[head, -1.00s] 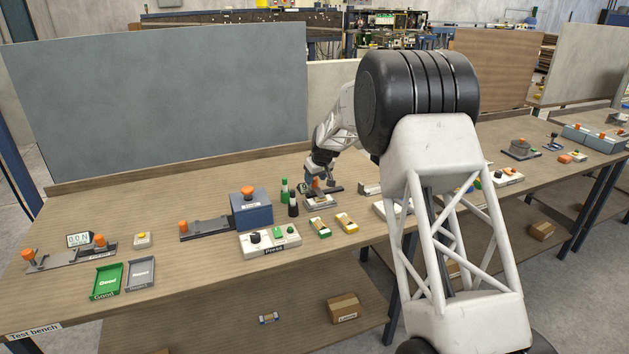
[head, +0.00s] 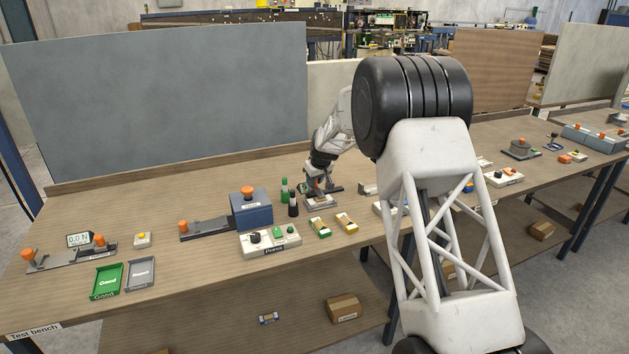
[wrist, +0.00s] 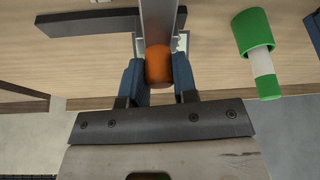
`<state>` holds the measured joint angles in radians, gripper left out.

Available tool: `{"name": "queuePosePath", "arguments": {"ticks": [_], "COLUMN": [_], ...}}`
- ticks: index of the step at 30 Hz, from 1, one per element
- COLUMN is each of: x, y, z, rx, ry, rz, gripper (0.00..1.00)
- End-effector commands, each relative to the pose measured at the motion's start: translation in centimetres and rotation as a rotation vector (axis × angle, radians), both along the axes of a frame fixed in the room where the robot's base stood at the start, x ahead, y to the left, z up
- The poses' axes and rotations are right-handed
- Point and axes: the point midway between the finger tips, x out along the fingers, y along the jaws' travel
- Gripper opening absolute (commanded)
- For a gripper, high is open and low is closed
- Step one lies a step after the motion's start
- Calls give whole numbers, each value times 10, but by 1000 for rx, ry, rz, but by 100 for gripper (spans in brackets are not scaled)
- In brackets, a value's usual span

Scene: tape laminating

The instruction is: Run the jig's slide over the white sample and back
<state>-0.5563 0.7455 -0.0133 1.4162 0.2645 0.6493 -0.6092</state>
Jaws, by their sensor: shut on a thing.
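My gripper (head: 317,186) is at the small jig (head: 320,202) near the middle of the bench. In the wrist view, the blue fingers of my gripper (wrist: 159,80) are shut on an orange knob (wrist: 159,66), one finger on each side. A grey metal bar (wrist: 158,20) runs up from behind the knob. A pale plate edge (wrist: 182,42) shows beside the knob. The white sample cannot be made out; the gripper and knob cover that spot.
Dark and green bottles (head: 293,204) are left of the jig. Two yellow-marked blocks (head: 346,223) lie in front. The blue press (head: 251,212) stands further left.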

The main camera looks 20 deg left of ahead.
Motion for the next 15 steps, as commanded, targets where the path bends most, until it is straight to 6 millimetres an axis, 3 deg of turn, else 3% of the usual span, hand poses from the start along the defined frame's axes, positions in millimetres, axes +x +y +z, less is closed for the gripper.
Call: {"name": "queuePosePath", "arguments": {"ticks": [8, 15], "x": [8, 42], "y": [-8, -42], "z": [0, 0], "rx": [0, -1], "ry": [1, -1], "rz": [-2, -3], "gripper": [0, 0]}}
